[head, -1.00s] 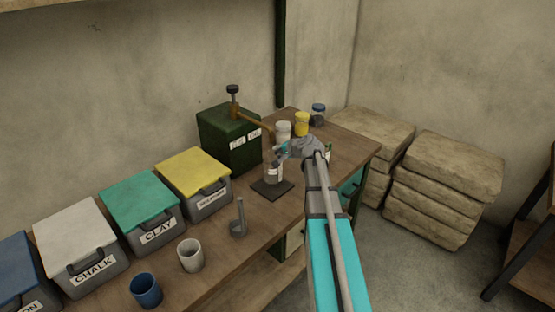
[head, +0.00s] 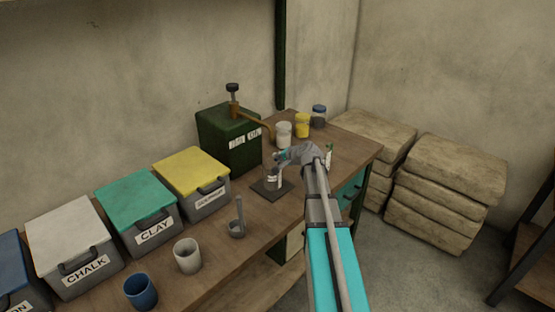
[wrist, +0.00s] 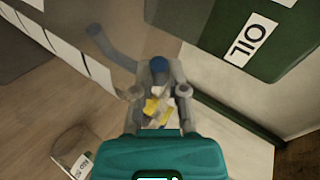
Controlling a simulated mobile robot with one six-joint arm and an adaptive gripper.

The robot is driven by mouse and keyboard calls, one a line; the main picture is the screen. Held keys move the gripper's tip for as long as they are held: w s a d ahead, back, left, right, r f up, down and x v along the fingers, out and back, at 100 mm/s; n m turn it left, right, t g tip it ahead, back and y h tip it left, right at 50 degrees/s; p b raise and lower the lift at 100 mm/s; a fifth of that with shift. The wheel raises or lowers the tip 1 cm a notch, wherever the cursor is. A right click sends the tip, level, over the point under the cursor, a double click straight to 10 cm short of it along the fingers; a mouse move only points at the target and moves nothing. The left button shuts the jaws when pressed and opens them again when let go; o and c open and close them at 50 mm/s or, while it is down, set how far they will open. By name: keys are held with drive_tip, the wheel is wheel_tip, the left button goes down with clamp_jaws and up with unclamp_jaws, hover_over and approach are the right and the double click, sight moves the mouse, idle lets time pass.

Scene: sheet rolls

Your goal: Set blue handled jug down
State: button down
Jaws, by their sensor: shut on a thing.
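My gripper (head: 281,157) is above the bench near the green oil tank, shut on a clear, glass-looking jug (head: 271,174). In the head view the jug looks upright over a dark square pad (head: 272,190). I cannot tell whether its base touches the pad. In the wrist view my gripper (wrist: 158,92) has its two fingers closed around the jug's blue handle (wrist: 159,65). Yellow and white patches show between the fingers. My gripper hides much of the jug.
The green tank (head: 229,145) with a brown spout stands just behind the jug. White (head: 283,133) and yellow (head: 302,126) jars and a dark jar with a blue lid (head: 318,116) stand beyond. A grey ladle-like tool (head: 238,225) and lidded bins stand to the left.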

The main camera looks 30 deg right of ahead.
drive_tip(key=shift+f, duration=0.25)
drive_tip(key=c, duration=0.7)
unclamp_jaws()
drive_tip(key=shift+r, duration=0.1)
drive_tip(key=shift+r, duration=0.1)
drive_tip(key=shift+r, duration=0.15)
drive_tip(key=shift+p+v, duration=3.1)
drive_tip(key=shift+v, duration=2.9)
drive_tip(key=shift+d, duration=0.1)
